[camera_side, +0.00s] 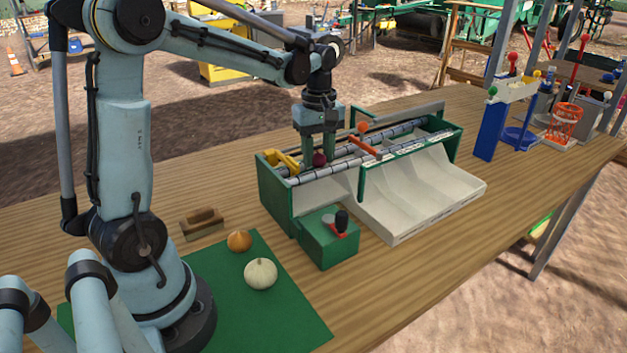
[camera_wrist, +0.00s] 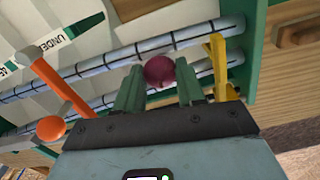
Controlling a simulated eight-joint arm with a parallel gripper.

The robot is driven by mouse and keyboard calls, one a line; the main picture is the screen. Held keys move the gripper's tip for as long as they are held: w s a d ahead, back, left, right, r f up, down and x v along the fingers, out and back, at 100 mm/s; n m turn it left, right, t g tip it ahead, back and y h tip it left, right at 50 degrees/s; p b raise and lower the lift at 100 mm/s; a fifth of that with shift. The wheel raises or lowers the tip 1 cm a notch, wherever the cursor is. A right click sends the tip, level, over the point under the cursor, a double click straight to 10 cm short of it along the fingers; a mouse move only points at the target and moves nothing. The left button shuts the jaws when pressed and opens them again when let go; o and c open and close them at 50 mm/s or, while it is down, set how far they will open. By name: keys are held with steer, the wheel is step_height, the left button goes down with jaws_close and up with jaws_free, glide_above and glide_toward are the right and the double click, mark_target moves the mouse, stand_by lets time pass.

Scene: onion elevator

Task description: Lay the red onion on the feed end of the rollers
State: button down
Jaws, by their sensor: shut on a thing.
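The red onion (camera_side: 319,159) is small, round and dark red. My gripper (camera_side: 320,160) is shut on it, right over the left end of the grey rollers (camera_side: 340,155) on the green-framed sorter. In the wrist view the onion (camera_wrist: 159,71) sits between the two green fingers of my gripper (camera_wrist: 159,82), in front of the rollers (camera_wrist: 110,60). I cannot tell whether the onion touches the rollers. A yellow piece (camera_side: 283,160) stands at the rollers' left end, beside my gripper; it also shows in the wrist view (camera_wrist: 220,65).
An orange lever (camera_side: 364,145) crosses the rollers right of my gripper. White chutes (camera_side: 420,190) slope toward the front. A green box with a black-knobbed lever (camera_side: 328,240) stands in front. A brown onion (camera_side: 239,241) and a white onion (camera_side: 261,274) lie on the green mat (camera_side: 290,310).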

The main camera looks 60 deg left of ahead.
steer(key=shift+a+f, duration=0.25)
steer(key=shift+f, duration=0.55)
steer(key=c, duration=0.7)
jaws_free()
steer(key=shift+o, duration=0.5)
step_height(320, 180, up, 13)
steer(key=shift+d, duration=0.15)
steer(key=s+d+f+m+t, duration=0.3)
steer(key=d+m, duration=0.3)
steer(key=m, duration=0.2)
steer(key=s+d+f+m+t, duration=0.4)
steer(key=s+d+f+m, duration=0.1)
steer(key=d+f+m, duration=0.1)
steer(key=shift+s+d+f+m, duration=0.15)
steer(key=shift+s+d+m, duration=0.3)
steer(key=shift+m, duration=0.65)
steer(key=shift+w+d, duration=0.1)
